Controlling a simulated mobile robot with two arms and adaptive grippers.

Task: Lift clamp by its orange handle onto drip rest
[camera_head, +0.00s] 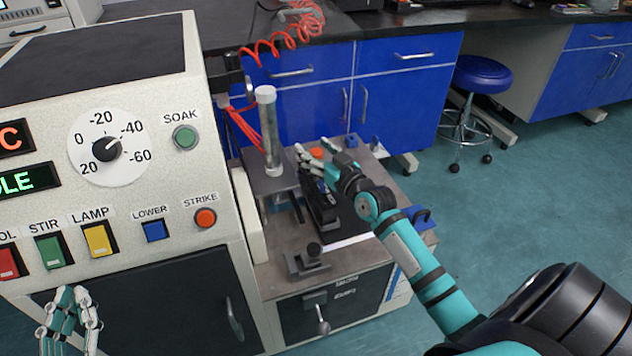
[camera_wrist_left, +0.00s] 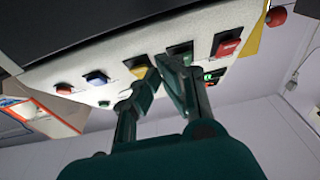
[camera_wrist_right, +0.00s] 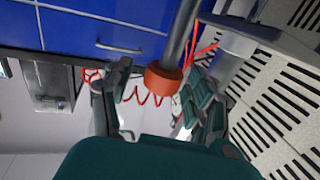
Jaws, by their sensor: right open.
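The orange handle (camera_wrist_right: 163,79) shows in the right wrist view as a cap on a grey rod, in line with the gap between my right fingers. Its top (camera_head: 317,153) also shows in the head view, beside my right fingertips. My right gripper (camera_head: 315,162) is open; I cannot tell whether it touches the handle. A dark, clamp-like body (camera_head: 318,207) lies below it, partly hidden by the gripper. I cannot make out the drip rest for certain. My left gripper (camera_head: 75,293) is shut and empty in front of the control panel (camera_head: 130,195).
A clear upright tube (camera_head: 268,135) stands left of my right gripper. A red coiled hose (camera_head: 290,40) hangs behind it. A small black fixture (camera_head: 308,258) sits at the front of the bench. A blue stool (camera_head: 482,75) stands on open floor at the right.

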